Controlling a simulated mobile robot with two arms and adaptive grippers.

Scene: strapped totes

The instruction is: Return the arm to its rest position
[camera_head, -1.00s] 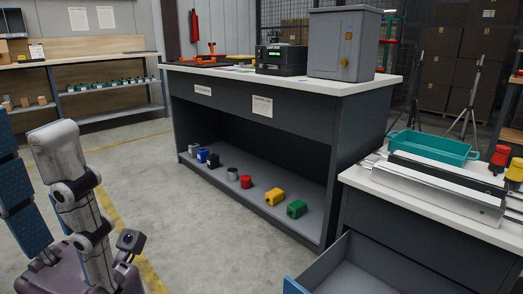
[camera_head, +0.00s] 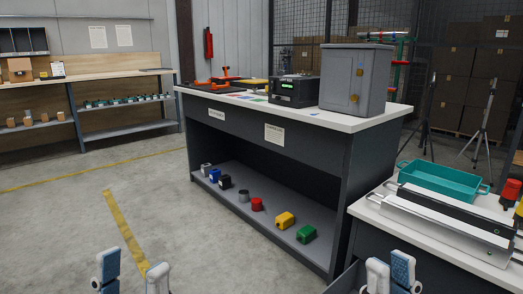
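My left gripper (camera_head: 133,277) is low at the bottom left, over the concrete floor. Its two blue-and-white fingers stand well apart, with nothing between them. My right gripper (camera_head: 390,276) is at the bottom right, in front of the drawer cabinet (camera_head: 428,248). Its fingers point up with a narrower gap, and no object shows between them. The lower parts of both grippers and both arms are cut off by the bottom edge.
A grey workbench (camera_head: 320,157) stands ahead, with several coloured blocks on its lower shelf. A grey box (camera_head: 350,75) and a black printer (camera_head: 295,90) are on top. A teal tray (camera_head: 445,178) sits on the right cabinet. Floor at left is clear.

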